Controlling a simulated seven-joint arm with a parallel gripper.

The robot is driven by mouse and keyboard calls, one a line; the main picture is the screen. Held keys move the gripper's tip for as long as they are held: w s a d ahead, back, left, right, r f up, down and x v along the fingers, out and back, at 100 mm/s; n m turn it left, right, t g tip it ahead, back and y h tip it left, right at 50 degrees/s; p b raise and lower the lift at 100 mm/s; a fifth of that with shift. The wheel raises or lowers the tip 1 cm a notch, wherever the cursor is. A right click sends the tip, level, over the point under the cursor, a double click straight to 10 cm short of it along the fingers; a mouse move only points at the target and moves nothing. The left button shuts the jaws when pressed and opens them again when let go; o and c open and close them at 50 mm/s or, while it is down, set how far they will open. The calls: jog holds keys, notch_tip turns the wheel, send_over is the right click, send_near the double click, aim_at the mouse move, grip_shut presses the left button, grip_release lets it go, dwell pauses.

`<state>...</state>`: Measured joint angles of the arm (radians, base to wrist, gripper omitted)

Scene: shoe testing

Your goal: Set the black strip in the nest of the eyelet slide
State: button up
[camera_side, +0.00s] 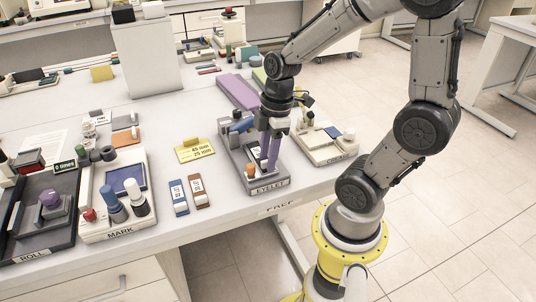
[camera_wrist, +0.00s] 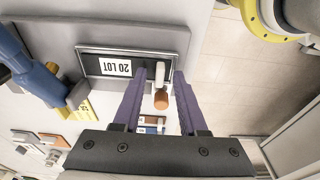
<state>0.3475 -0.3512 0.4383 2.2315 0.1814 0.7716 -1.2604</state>
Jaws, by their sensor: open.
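The eyelet slide (camera_side: 270,187) is a grey fixture at the table's front edge. My gripper (camera_side: 269,160) is lowered over it with purple fingers. In the wrist view, a black strip (camera_wrist: 95,65) with a white lot label lies in a light-rimmed rectangular nest (camera_wrist: 130,48). My gripper also shows there (camera_wrist: 165,76), open, its fingertips spread at the strip's right end. A pale peg (camera_wrist: 160,76) and an orange knob (camera_wrist: 161,99) show between the fingers. The fingers hide part of the strip, and I cannot tell if it is fully seated.
A blue strip (camera_side: 179,197) and a brown strip (camera_side: 199,192) lie left of the slide, with a yellow size plate (camera_side: 195,150) behind them. The MARK station (camera_side: 120,232) is further left. Another cream fixture (camera_side: 329,147) stands close on the right.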

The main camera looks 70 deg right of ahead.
notch_tip(320, 180, up, 12)
jog(key=s+d, duration=0.1)
jog(key=s+a+m+t+h, duration=0.1)
jog(key=s+a+m+t, duration=0.3)
jog(key=m, duration=0.5)
jog(key=shift+s+a+f, duration=0.4)
jog(key=shift+a+f, duration=0.05)
jog(key=shift+a, duration=0.6)
